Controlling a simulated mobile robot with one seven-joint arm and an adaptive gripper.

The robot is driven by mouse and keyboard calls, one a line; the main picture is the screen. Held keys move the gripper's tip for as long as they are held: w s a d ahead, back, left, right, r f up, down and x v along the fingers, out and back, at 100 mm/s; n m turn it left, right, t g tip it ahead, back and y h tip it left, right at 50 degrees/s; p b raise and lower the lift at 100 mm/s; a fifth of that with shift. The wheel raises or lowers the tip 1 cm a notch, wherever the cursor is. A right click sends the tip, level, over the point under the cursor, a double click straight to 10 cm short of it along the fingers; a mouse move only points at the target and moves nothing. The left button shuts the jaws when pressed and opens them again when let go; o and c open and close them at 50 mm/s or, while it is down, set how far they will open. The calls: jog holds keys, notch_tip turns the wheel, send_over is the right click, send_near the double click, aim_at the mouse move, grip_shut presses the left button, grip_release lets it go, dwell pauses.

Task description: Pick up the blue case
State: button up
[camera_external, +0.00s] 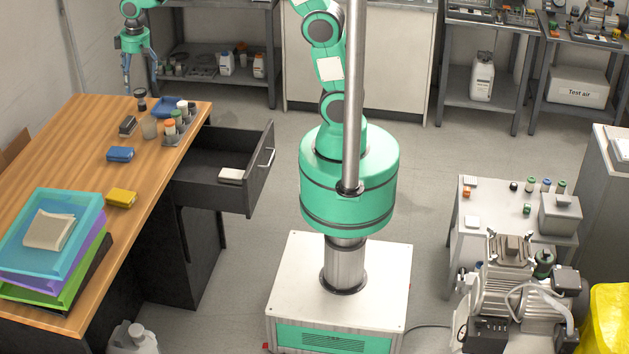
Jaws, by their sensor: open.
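A small blue case (120,154) lies flat on the wooden table, near the middle of its right side. My gripper (127,86) is at the upper left, above the far end of the table. It points down, is open and appears empty. It is apart from the blue case, farther back and higher up. The case is fully in view, with nothing on top of it.
A yellow case (121,198) and stacked coloured trays (85,240) lie nearer on the wooden table (62,150). A dark box (127,125), a blue dish (165,106) and several small bottles (177,117) stand farther back. An open drawer (262,185) juts out right.

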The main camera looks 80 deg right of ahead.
jog(key=w+f, duration=0.6)
jog(key=f, duration=0.2)
jog(key=w+a+f+g+p, duration=0.1)
jog(key=w+f, duration=0.4)
jog(key=f, duration=0.3)
jog(key=shift+w+a+f+g, duration=0.2)
jog(key=shift+w+a+g, duration=0.1)
jog(key=shift+w, duration=0.1)
jog(key=b, duration=0.1)
send_over(119, 149)
jog(key=shift+w+a+f, duration=0.1)
jog(key=shift+w+f, duration=0.05)
jog(key=shift+f, duration=4.1)
jog(key=shift+d+f+b, duration=0.15)
jog(key=shift+f+b, duration=0.3)
jog(key=shift+f, duration=0.9)
jog(key=shift+d+f+b, duration=0.1)
jog(key=shift+f+b, duration=0.3)
jog(key=shift+f, duration=0.9)
